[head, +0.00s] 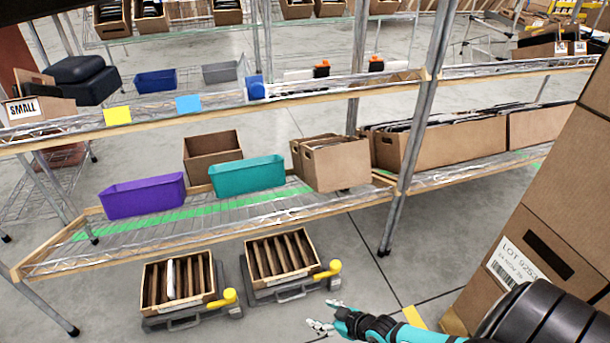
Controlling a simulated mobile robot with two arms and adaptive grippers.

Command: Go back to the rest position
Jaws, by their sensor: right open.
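My right gripper (321,327) shows at the bottom of the head view, at the end of a teal and black arm that comes in from the lower right. Its fingers are open and nothing is between them. It is over the grey floor, to the left of a tall cardboard carton stack (545,235) with a "LOT" label. My left gripper is not in the head view.
A wire shelf (300,198) holds a purple bin (143,196), a teal bin (247,175) and cardboard boxes (335,163). Two slotted crates (180,283) (282,256) with yellow-knobbed bases stand on the floor before it. The floor between shelf and carton stack is clear.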

